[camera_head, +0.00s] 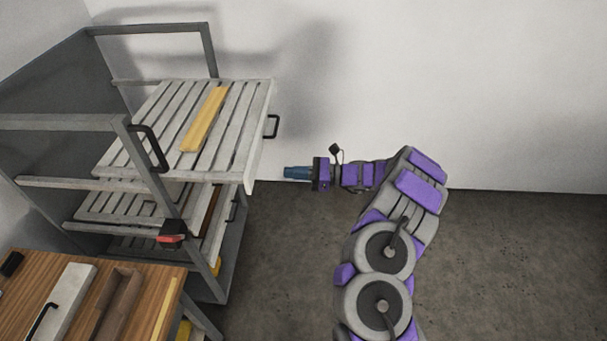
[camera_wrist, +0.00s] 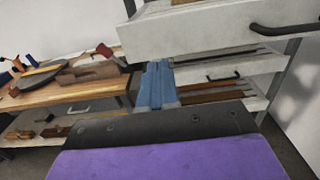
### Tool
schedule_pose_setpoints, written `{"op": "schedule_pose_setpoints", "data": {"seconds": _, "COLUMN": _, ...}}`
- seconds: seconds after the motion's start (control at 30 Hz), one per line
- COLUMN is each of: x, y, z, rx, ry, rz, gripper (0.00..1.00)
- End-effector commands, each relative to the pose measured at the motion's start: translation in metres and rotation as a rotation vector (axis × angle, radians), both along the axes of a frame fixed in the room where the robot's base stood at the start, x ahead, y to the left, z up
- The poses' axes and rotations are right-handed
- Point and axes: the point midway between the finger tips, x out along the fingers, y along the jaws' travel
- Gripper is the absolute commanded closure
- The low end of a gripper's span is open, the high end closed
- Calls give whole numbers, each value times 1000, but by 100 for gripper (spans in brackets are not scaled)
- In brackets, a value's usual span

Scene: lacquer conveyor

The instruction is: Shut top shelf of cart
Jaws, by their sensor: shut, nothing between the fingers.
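The cart (camera_head: 133,124) is a grey metal frame with several slatted white shelves, at the left in the head view. Its top shelf (camera_head: 250,150) sticks out to the right beyond the frame and carries a yellow wooden strip (camera_head: 205,119). A dark handle (camera_head: 272,126) is on the shelf's front edge. My gripper (camera_head: 287,172) is shut and empty, just right of the shelf's front, apart from it in the head view. In the wrist view the blue fingers (camera_wrist: 157,86) point toward the cart, below the top shelf's front board (camera_wrist: 200,32), whose handle (camera_wrist: 288,28) is at upper right.
Lower shelves (camera_head: 120,207) sit beneath the top one. A wooden workbench (camera_head: 145,312) stands at the lower left; tools lie on its top in the wrist view (camera_wrist: 100,90). A white wall (camera_head: 450,80) is behind. Grey floor (camera_head: 520,250) is open at the right.

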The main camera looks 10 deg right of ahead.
Motion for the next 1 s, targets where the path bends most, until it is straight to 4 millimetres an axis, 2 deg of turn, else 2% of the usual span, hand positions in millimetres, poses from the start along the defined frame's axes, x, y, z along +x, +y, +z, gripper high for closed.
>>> {"op": "schedule_pose_setpoints", "data": {"seconds": 0.03, "x": 3, "y": 11, "z": -1, "rx": 1, "ry": -1, "rz": 4, "gripper": 100}}
{"op": "schedule_pose_setpoints", "data": {"seconds": 0.2, "x": 13, "y": 43, "z": -2, "rx": -4, "ry": -1, "rz": 2, "gripper": 100}}
{"op": "schedule_pose_setpoints", "data": {"seconds": 0.4, "x": 21, "y": 67, "z": 0, "rx": 1, "ry": -1, "rz": 2, "gripper": 100}}
{"op": "schedule_pose_setpoints", "data": {"seconds": 0.57, "x": 24, "y": 75, "z": 0, "rx": 0, "ry": -1, "rz": 0, "gripper": 100}}
{"op": "schedule_pose_setpoints", "data": {"seconds": 1.0, "x": 25, "y": 78, "z": 0, "rx": -1, "ry": -2, "rz": 0, "gripper": 100}}
